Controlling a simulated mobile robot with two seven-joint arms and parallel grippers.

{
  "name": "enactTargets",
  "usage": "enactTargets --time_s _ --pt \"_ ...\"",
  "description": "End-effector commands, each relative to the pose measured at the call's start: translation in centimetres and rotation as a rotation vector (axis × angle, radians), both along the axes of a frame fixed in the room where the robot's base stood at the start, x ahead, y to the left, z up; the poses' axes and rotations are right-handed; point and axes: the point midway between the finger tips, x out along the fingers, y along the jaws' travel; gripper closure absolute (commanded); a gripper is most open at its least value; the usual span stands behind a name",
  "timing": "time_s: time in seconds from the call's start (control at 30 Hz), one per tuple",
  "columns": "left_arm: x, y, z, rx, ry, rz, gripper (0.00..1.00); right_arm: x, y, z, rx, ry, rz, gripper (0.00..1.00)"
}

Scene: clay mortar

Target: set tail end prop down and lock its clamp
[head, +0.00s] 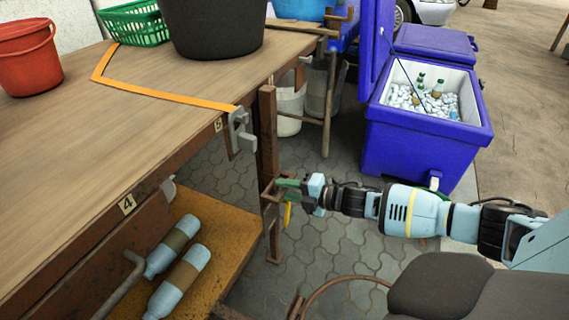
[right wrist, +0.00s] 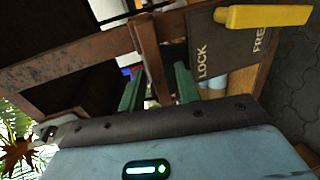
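The prop is a rusty brown upright post (head: 267,135) beside the end of the workbench, with its lower end close to the paving. A bracket on it carries a yellow clamp lever (head: 287,215), seen large in the right wrist view (right wrist: 265,17). That lever lies beside the word FREE on a dark plate (right wrist: 225,55) marked LOCK and FREE. My right gripper (head: 288,186) is at the bracket. Its green fingers (right wrist: 158,88) stand apart on either side of a brown bar (right wrist: 148,50), with gaps seeming to show. My left gripper is not in view.
The wooden workbench (head: 150,125) fills the left, with an orange strip (head: 165,96), red bucket (head: 28,58) and black tub on top. Bottles (head: 180,282) lie on the lower shelf. A blue cooler (head: 415,150) stands at right. Paving (head: 335,240) is open between.

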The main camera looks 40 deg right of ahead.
Motion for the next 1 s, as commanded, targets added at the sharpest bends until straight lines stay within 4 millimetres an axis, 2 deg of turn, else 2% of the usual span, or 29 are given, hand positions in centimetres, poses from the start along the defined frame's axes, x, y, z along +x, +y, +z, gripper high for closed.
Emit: enactTargets --time_s 0.3,0.5,1.0 --pt "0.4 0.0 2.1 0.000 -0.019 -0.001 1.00 -3.9 -1.6 1.1 0.000 0.001 0.000 0.67" --pt "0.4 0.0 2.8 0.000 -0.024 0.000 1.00 -5.5 -2.3 1.4 -0.001 0.001 0.000 0.67" --pt "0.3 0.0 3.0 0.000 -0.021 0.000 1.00 -6.1 -2.5 1.4 -0.001 0.000 0.001 0.67"
